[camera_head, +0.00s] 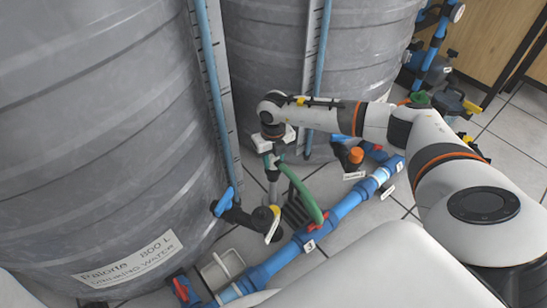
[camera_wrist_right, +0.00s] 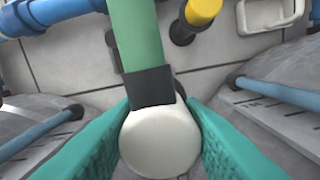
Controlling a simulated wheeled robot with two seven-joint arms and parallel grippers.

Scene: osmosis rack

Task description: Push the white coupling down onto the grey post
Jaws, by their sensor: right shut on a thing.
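The white coupling (camera_wrist_right: 160,140) sits between the teal fingers of my right gripper (camera_wrist_right: 160,150) in the wrist view, with a finger against each side. A dark collar joins it to a green hose (camera_wrist_right: 135,35). In the head view my right gripper (camera_head: 271,160) points down between the two tanks, and the green hose (camera_head: 303,193) bends down and right from it. A slim grey post (camera_head: 272,188) shows straight below the fingers. The fingers hide where the coupling and post meet, so I cannot tell how far it sits on. My left gripper is not in view.
Two large grey tanks (camera_head: 95,130) stand close on the left and behind. A blue pipe (camera_head: 345,205) with red-handled valves runs diagonally along the tiled floor. A yellow-capped fitting (camera_head: 274,212) stands near the post. A pale tray (camera_head: 222,268) lies at lower left.

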